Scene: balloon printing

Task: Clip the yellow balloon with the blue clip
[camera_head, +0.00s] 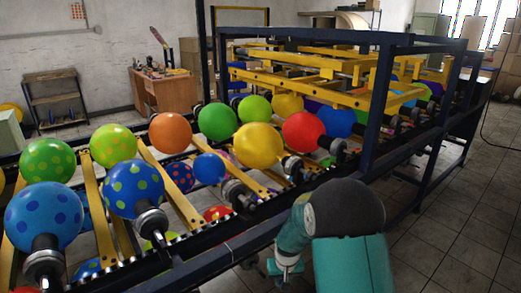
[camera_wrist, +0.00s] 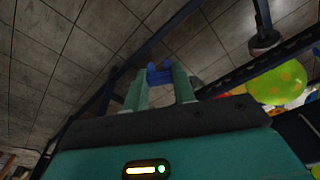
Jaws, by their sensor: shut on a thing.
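A large plain yellow balloon (camera_head: 258,146) sits on the near side of the machine in the head view, in front of its nozzle. Another, smaller yellow balloon (camera_head: 288,105) stands farther back. My gripper (camera_head: 284,268) is low in front of the machine's near rail, below and apart from the large yellow balloon. In the wrist view my gripper (camera_wrist: 160,86) has its two green fingers shut on the blue clip (camera_wrist: 158,73), which shows at the fingertips. I cannot make out the clip in the head view.
A dark rail (camera_head: 220,245) runs along the machine's near side, with yellow crossbars and several coloured balloons. A spotted yellow-green balloon (camera_wrist: 278,83) and a nozzle (camera_wrist: 264,40) show in the wrist view. Open tiled floor (camera_head: 440,240) lies to the right.

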